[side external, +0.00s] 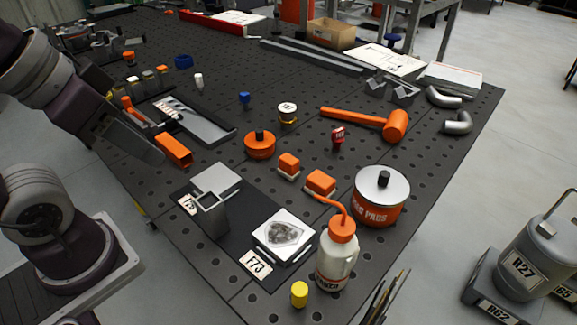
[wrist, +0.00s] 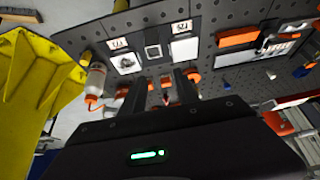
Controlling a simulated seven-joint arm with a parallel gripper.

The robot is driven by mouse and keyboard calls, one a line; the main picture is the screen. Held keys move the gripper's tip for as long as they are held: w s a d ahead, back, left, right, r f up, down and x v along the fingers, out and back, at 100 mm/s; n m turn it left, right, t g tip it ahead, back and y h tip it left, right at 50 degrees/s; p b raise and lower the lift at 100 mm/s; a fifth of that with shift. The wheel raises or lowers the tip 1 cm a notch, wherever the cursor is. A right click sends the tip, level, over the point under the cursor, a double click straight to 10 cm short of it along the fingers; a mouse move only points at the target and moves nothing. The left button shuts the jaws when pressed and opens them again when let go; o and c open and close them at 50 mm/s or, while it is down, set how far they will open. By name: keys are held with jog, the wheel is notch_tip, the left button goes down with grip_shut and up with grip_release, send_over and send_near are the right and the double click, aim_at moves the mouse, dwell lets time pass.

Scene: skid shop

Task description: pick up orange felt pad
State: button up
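Two small orange blocks with pale bases, a nearer one (side external: 320,183) and a farther one (side external: 289,163), lie on the dark perforated table; they look most like the orange felt pad, but I cannot tell which it is. In the wrist view small orange patches show around the fingers, too small to identify surely. My gripper (wrist: 163,77) has two dark fingers standing apart, with nothing visible held between them. In the side view my dark hand is at the left, clear of the blocks; its fingertips are not distinct there.
Around the blocks stand a white bottle with orange spout (side external: 335,260), an orange tin with silver lid (side external: 380,198), a low orange tin (side external: 259,146), a red tag-like piece (side external: 338,138) and an orange mallet (side external: 395,126). A printed plate (side external: 284,236) and grey block (side external: 213,190) are nearer.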

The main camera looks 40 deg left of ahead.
jog(key=shift+o, duration=1)
